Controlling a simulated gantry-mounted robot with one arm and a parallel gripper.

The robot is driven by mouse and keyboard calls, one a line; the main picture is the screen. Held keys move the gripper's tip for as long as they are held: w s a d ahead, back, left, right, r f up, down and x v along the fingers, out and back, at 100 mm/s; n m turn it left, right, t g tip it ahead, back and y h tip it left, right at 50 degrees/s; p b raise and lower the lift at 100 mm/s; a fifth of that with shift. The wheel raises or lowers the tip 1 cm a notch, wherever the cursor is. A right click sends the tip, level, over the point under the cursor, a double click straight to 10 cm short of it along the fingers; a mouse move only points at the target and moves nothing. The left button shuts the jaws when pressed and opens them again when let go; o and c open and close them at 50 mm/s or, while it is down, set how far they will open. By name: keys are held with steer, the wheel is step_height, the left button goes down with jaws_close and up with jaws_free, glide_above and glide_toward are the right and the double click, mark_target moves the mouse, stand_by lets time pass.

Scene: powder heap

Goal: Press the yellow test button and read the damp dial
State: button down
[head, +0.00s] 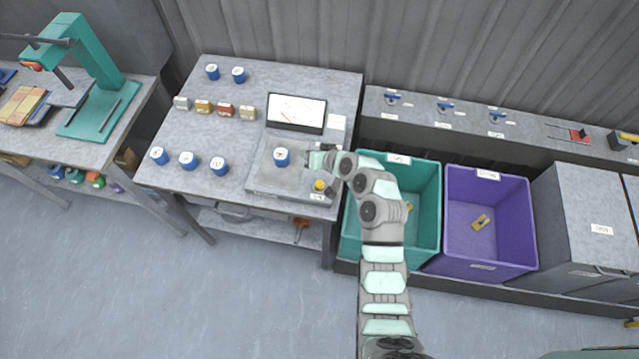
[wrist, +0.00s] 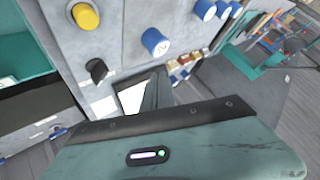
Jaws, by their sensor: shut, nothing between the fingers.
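The yellow button (head: 320,185) sits on the front right of the grey tester (head: 262,178). It also shows at the top left of the wrist view (wrist: 85,17). The white dial panel (head: 297,112) stands at the tester's back; its marks are too small to read. A blue-sided jar (head: 281,156) with a white top stands on the tester and shows in the wrist view (wrist: 155,42). My gripper (head: 308,158) is shut and empty above the tester, right of the jar and behind the button, apart from the button. My gripper's body partly hides the dial panel in the wrist view.
Several blue jars (head: 188,160) and a row of small blocks (head: 204,107) stand on the bench left of the tester. A teal bin (head: 425,200) and a purple bin (head: 500,240) are to the right. A teal press (head: 95,60) stands on the left bench.

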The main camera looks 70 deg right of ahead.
steer(key=y, duration=0.2)
glide_above(318, 183)
steer(key=s, duration=0.2)
steer(key=shift+w+a+f+g, duration=0.15)
steer(key=shift+w+g, duration=0.05)
steer(key=shift+g, duration=0.1)
steer(key=shift+f, duration=0.1)
steer(key=shift+f+b, duration=2.85)
steer(key=shift+f, duration=1.5)
steer(key=shift+f, duration=0.1)
steer(key=shift+f+b, duration=0.3)
steer(key=shift+b, duration=0.05)
steer(key=shift+f+b, duration=0.75)
steer(key=shift+f, duration=0.3)
steer(key=shift+r+p, duration=0.85)
steer(key=shift+r, duration=0.6)
